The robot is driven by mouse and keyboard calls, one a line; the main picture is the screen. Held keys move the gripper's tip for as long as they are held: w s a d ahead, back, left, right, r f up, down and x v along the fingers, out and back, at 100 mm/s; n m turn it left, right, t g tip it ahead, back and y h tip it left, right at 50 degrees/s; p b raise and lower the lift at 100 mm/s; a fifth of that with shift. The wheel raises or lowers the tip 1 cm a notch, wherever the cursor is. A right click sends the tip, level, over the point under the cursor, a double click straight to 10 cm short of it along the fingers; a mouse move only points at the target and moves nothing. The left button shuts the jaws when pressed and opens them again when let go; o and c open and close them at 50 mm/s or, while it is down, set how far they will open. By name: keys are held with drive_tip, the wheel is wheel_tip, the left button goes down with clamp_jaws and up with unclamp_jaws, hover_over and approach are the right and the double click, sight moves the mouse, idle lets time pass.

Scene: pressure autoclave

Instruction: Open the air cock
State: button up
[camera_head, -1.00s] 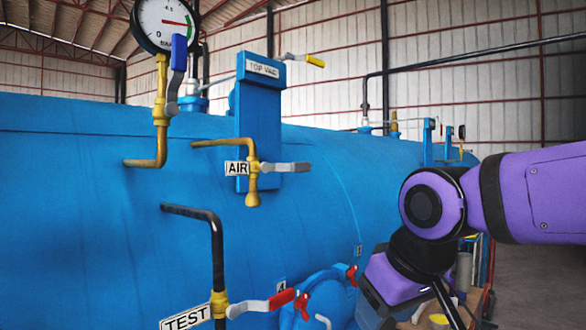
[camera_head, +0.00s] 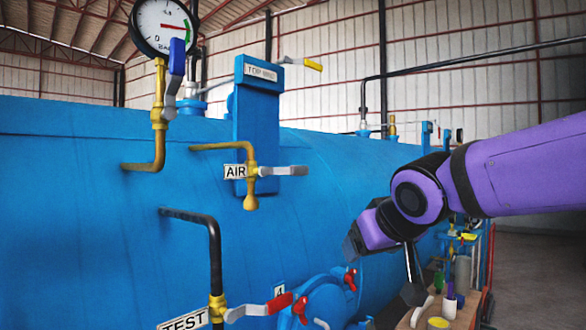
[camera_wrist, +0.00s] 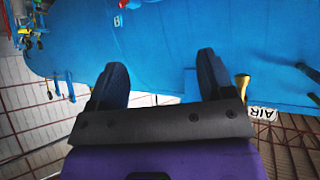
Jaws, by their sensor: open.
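The air cock (camera_head: 252,175) is a brass valve under a bent brass pipe on the blue tank, with a white AIR label (camera_head: 235,171) at its left. Its grey lever (camera_head: 283,171) points right, roughly level. In the wrist view, which is upside down, the cock's brass outlet (camera_wrist: 242,86) and the AIR label (camera_wrist: 263,114) show just right of my gripper. My gripper (camera_wrist: 163,80) is open and empty, its two dark fingers apart. In the head view my arm's end is right of and below the lever, clear of it; the fingertips are not clearly visible there. The lever is not visible in the wrist view.
Left of the cock hangs a pressure gauge (camera_head: 164,27) with a blue-handled valve (camera_head: 176,62). Below is the TEST valve with a red-tipped lever (camera_head: 262,307). Space between my arm and the lever looks clear.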

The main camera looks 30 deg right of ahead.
drive_tip(key=w+d+r+t, duration=0.3)
drive_tip(key=w+r+t, duration=0.2)
drive_tip(key=w+r, duration=0.3)
drive_tip(key=n+t+y, duration=0.2)
drive_tip(key=n+y, duration=0.4)
drive_tip(key=y, duration=0.2)
approach(301, 166)
drive_tip(key=w, duration=0.2)
drive_tip(key=x, duration=1)
drive_tip(key=shift+w+a, duration=0.2)
drive_tip(key=shift+a, duration=0.15)
drive_tip(key=c, duration=1)
